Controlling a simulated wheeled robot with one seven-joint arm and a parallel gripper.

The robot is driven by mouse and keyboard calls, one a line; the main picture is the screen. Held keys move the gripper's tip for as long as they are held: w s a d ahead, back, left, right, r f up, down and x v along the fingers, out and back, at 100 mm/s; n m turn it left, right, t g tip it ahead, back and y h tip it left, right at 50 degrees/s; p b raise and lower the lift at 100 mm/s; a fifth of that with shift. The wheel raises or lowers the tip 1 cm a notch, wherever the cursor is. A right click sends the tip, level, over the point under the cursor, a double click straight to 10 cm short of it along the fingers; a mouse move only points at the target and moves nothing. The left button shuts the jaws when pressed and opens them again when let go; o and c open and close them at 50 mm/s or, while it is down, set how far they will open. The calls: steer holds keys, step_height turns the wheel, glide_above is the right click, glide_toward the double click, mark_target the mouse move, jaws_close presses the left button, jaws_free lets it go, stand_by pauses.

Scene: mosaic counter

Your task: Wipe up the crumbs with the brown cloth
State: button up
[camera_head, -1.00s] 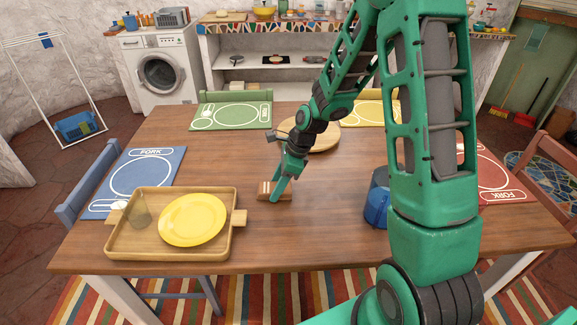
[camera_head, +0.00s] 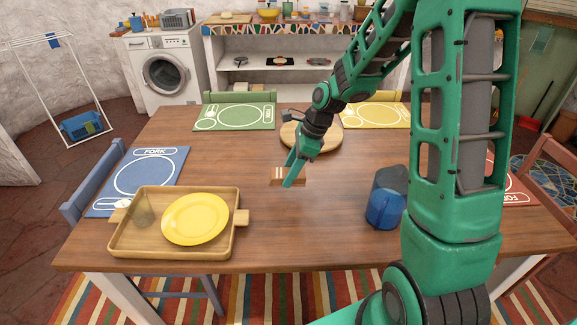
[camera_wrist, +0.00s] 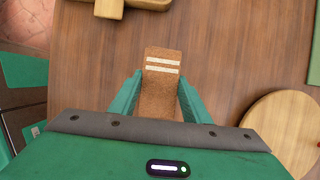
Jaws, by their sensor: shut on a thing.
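The brown cloth (camera_head: 283,177) is a folded brown piece with pale stripes at one end, on the wooden table (camera_head: 320,225). In the wrist view the cloth (camera_wrist: 160,80) lies between the two fingers. My gripper (camera_head: 289,182) is shut on it, low at the table top near the middle; its fingers also show in the wrist view (camera_wrist: 159,97). I cannot make out any crumbs in these frames.
A wooden tray (camera_head: 120,240) with a yellow plate (camera_head: 195,218) and a glass (camera_head: 144,210) stands at the left. A round wooden board (camera_head: 325,143) lies behind my gripper. A blue mug (camera_head: 384,208) stands to the right. Placemats lie along the edges.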

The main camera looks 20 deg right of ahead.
steer(key=shift+r, duration=0.9)
